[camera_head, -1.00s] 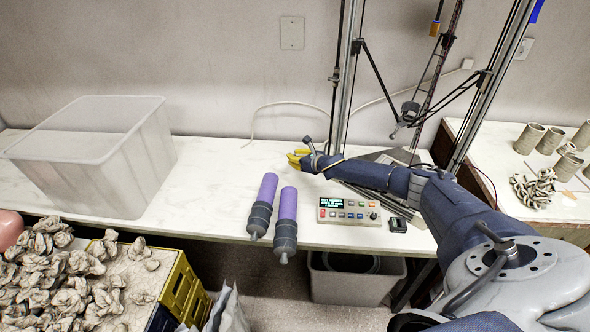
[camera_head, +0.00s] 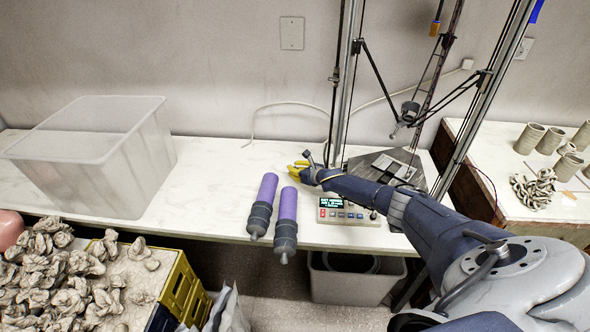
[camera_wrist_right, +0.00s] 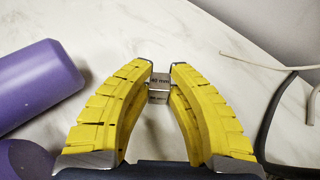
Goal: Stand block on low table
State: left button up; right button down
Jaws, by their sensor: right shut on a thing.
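The block (camera_wrist_right: 160,79) is a small silvery piece with dark "mm" lettering, seen in the right wrist view between my yellow fingertips. A second lettered face or piece shows just below it, and I cannot tell which. My right gripper (camera_head: 297,168) is shut on the block, over the white table (camera_head: 215,165) behind the purple tubes. I cannot tell whether the block touches the tabletop. In the head view the block is too small to make out. My left gripper is not in view.
Two purple-and-grey tubes (camera_head: 287,208) lie just in front of my right gripper. A control box (camera_head: 347,211) is partly under my arm. A printer frame (camera_head: 350,80) rises at the right. A translucent bin (camera_head: 95,165) stands left. The tabletop between bin and tubes is clear.

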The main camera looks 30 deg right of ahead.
jog(key=shift+f, duration=0.15)
jog(key=c, duration=1.3)
grip_release()
jog(key=shift+v, duration=6.05)
jog(key=shift+d, duration=0.1)
